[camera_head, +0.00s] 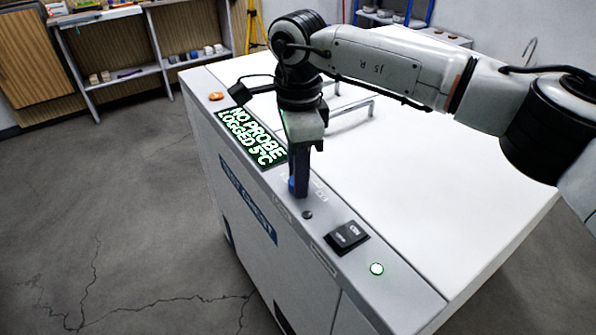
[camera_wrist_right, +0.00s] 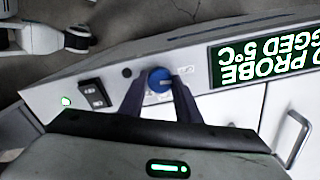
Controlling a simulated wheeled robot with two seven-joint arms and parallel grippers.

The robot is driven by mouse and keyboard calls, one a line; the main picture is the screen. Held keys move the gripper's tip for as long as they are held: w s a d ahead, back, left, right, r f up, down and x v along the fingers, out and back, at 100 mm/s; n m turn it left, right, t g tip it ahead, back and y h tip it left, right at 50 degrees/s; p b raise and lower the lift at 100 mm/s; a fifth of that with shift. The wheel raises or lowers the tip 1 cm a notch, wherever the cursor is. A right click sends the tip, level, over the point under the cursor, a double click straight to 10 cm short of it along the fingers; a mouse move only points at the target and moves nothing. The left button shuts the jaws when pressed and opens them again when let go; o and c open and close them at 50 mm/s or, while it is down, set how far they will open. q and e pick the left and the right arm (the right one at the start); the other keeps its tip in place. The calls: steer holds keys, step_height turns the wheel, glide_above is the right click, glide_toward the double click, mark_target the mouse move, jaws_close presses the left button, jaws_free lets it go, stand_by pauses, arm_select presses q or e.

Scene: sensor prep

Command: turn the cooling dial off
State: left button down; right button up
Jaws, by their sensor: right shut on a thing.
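The cooling dial is a round blue knob (camera_wrist_right: 160,80) on the front control strip of the white test chest (camera_head: 440,215). A pale line shows across its face in the right wrist view. My right gripper (camera_head: 299,186) points down at the strip, just right of the display. In the right wrist view its two dark fingers (camera_wrist_right: 159,84) stand on either side of the dial and are shut on it. In the head view the gripper hides most of the dial, and its markings are too small to read. My left gripper is not in view.
A display (camera_head: 253,136) reads "NO PROBE LOGGED 5°C". Beside the dial are a small dark button (camera_head: 307,214), a black rocker switch (camera_head: 346,237) and a lit green lamp (camera_head: 376,268). A metal handle (camera_head: 350,106) stands on the lid. An orange button (camera_head: 216,96) sits at the far end.

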steer(key=shift+n, duration=0.6)
steer(key=o, duration=1.1)
steer(key=shift+c, duration=0.2)
step_height(320, 180, up, 10)
steer(key=shift+r, duration=0.2)
